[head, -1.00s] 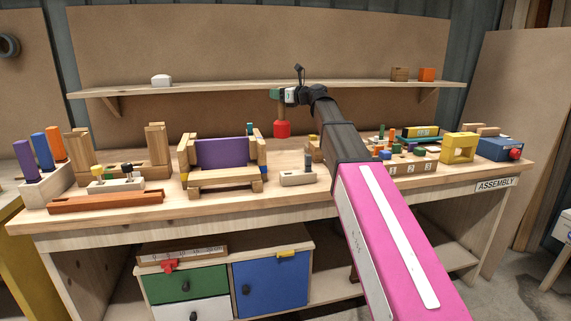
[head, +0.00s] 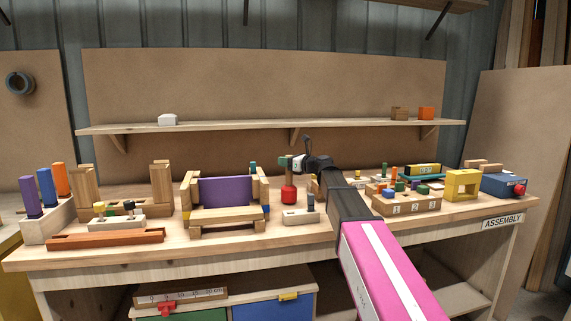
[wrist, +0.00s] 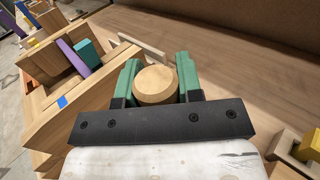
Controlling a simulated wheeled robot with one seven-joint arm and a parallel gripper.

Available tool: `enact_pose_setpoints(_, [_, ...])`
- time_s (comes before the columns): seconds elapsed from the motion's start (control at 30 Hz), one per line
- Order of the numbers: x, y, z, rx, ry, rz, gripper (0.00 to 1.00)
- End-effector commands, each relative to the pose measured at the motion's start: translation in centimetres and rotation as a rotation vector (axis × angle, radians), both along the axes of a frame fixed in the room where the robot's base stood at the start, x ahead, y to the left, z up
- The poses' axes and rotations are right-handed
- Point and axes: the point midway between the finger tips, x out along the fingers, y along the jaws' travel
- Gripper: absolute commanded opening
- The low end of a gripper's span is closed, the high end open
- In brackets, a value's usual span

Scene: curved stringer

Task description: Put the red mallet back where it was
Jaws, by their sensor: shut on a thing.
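The red mallet hangs head down in my gripper (head: 289,162), its red head (head: 289,195) low over the back part of the workbench (head: 340,232). It is right of the purple-backed wooden assembly (head: 226,191). I cannot tell whether the head touches the bench top. My gripper is shut on the wooden handle. In the wrist view, the round tan handle end (wrist: 155,85) sits between the green fingers, and the red head is hidden below it.
Right are a numbered block (head: 407,206) and a yellow arch (head: 462,185). A wall shelf (head: 240,127) runs above with a white block (head: 167,119).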

Motion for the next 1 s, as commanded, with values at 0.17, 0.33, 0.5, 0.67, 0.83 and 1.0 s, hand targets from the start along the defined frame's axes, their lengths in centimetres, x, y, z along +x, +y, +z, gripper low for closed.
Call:
enact_pose_setpoints(0.17, [0.0, 0.0, -0.5, 0.000, -0.001, 0.000, 0.00])
enact_pose_setpoints(0.33, [0.0, 0.0, -0.6, 0.000, -0.001, 0.000, 0.00])
enact_pose_setpoints(0.5, [0.0, 0.0, -0.7, 0.000, -0.001, 0.000, 0.59])
enact_pose_setpoints(0.67, [0.0, 0.0, -0.7, 0.000, -0.001, 0.000, 0.59])
enact_pose_setpoints(0.83, [0.0, 0.0, -0.4, 0.000, -0.001, 0.000, 0.59])
enact_pose_setpoints(1.0, [-1.1, -1.7, -0.5, 0.000, -0.001, -0.003, 0.59])
